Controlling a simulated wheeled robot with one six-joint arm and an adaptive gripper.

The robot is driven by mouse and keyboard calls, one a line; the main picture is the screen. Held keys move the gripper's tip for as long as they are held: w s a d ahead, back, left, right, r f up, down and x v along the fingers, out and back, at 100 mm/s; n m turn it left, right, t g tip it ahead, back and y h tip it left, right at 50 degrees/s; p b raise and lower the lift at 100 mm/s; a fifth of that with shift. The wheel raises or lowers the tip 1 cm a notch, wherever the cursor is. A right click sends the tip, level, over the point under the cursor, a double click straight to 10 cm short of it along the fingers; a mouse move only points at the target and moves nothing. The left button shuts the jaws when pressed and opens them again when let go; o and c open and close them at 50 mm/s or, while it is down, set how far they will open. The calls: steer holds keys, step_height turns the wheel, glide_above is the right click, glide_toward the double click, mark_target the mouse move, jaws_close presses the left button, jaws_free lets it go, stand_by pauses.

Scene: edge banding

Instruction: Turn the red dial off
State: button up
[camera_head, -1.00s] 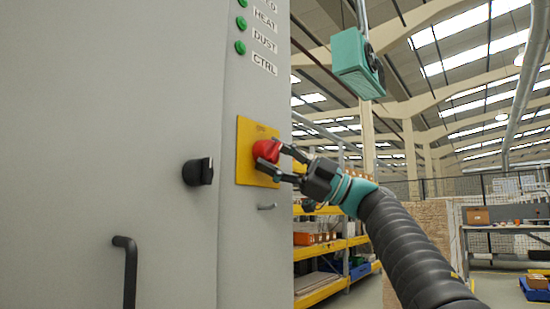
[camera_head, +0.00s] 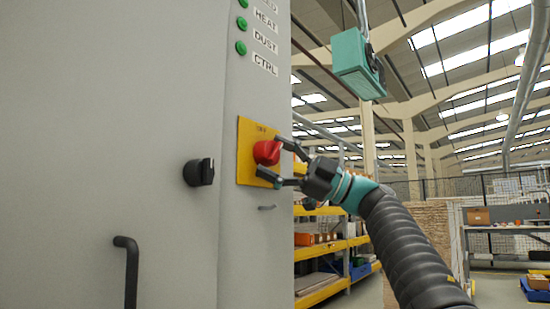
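The red dial (camera_head: 266,152) sits on a yellow plate (camera_head: 246,165) on the grey cabinet's narrow right face. Small lettering shows at the plate's top but is too small to read. My gripper (camera_head: 274,161) is at the dial from the right, its fingers spread wide. One finger is above and right of the dial, the other below it. The fingers look clear of the dial, though the depth between them is hard to judge. The dial's right edge is close to the upper finger.
A black knob (camera_head: 199,172) and a black handle (camera_head: 127,270) stick out from the cabinet's front (camera_head: 90,120). Green lamps (camera_head: 241,47) are above. Yellow shelving (camera_head: 318,291) stands behind my arm.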

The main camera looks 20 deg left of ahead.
steer(key=shift+d, duration=0.15)
steer(key=v, duration=1.1)
steer(key=shift+d+f, duration=0.2)
steer(key=shift+d, duration=0.15)
steer(key=shift+w, duration=0.15)
